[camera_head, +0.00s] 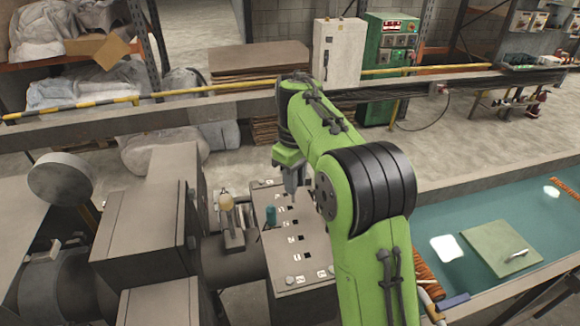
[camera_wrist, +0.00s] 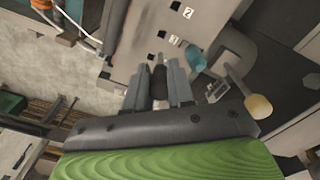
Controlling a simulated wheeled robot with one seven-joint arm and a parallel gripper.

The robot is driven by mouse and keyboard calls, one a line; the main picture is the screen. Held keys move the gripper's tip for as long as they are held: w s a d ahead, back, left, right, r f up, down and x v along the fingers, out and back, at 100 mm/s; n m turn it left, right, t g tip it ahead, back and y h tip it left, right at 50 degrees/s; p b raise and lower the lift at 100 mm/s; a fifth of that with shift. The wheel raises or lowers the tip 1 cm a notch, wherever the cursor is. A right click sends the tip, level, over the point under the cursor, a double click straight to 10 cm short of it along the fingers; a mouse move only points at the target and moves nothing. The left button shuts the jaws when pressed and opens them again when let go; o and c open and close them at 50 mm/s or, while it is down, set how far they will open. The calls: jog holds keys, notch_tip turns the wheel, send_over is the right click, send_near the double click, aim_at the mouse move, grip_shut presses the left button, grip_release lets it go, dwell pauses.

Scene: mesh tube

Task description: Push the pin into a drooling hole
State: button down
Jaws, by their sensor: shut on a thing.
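My gripper (camera_head: 293,183) points down over the far end of a sloped grey panel (camera_head: 306,262). In the wrist view its two grey fingers (camera_wrist: 156,78) are shut on a short dark pin (camera_wrist: 158,80), which is held between them with its end toward the panel (camera_wrist: 139,36). The panel bears a row of small dark square holes with white number labels. A teal, rounded thing (camera_head: 270,214) stands at the panel's left edge; it also shows in the wrist view (camera_wrist: 194,58). I cannot tell whether the pin touches the panel, or which hole is drooling.
A tan-knobbed lever (camera_head: 227,203) stands left of the panel, beside grey machine boxes (camera_head: 141,232). A beam (camera_head: 150,118) with a yellow rail runs behind. At right, a teal-topped bench (camera_head: 435,215) holds a pale board (camera_head: 500,248) with a small metallic piece.

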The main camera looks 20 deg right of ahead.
jog(key=f, duration=0.2)
jog(key=f+b, duration=0.1)
jog(key=s+f+b, duration=0.1)
jog(key=f, duration=0.1)
jog(key=shift+f, duration=0.35)
jog(key=shift+w, duration=0.15)
jog(key=shift+s+d, duration=0.1)
jog(key=shift+s, duration=0.15)
dwell(0.8)
jog(key=shift+f+b, duration=1.55)
jog(key=shift+f, duration=0.85)
dwell(1.9)
jog(key=c, duration=0.9)
grip_release()
